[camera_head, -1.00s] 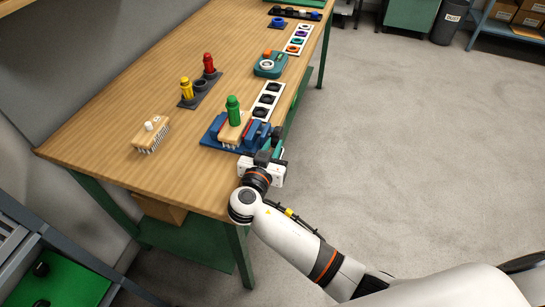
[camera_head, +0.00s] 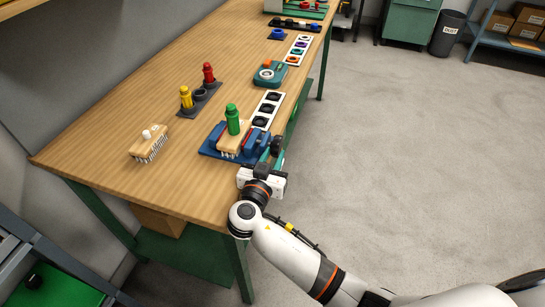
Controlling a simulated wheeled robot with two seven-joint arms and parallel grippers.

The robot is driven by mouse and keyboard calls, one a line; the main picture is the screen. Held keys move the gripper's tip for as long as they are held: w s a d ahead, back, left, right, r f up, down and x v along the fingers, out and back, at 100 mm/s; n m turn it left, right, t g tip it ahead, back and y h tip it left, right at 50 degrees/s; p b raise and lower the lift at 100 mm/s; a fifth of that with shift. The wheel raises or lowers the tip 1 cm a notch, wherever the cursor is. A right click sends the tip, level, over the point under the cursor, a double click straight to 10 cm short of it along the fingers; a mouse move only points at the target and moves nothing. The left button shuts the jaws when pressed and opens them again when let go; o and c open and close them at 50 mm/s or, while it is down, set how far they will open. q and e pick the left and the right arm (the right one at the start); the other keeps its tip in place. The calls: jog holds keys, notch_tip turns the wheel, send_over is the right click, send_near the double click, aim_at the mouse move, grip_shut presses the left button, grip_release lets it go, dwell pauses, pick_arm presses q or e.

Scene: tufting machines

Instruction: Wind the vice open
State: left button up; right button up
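A blue vice (camera_head: 208,147) sits near the right edge of the workbench. A wooden needle block (camera_head: 229,152) with pins pointing down sits between its jaws. A green knobbed peg (camera_head: 232,119) stands upright at the block. My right gripper (camera_head: 276,151) is at the vice's right end, over the bench edge, beside the dark handle. Its fingers overlap the handle in the picture, and I cannot tell whether they touch or grip it. My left gripper is not in view.
A second needle block (camera_head: 149,144) lies to the left on the bench (camera_head: 110,185). A dark rack (camera_head: 200,102) with yellow and red pegs stands behind. A white strip (camera_head: 267,108) with dark round slots and a teal device (camera_head: 269,75) lie beyond the vice. Open floor lies right.

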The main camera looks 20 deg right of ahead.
jog(key=shift+s+a, duration=0.1)
jog(key=shift+s+a, duration=0.15)
jog(key=shift+s, duration=0.1)
jog(key=b+v, duration=0.3)
jog(key=v, duration=0.8)
jog(key=shift+s+a+f, duration=0.1)
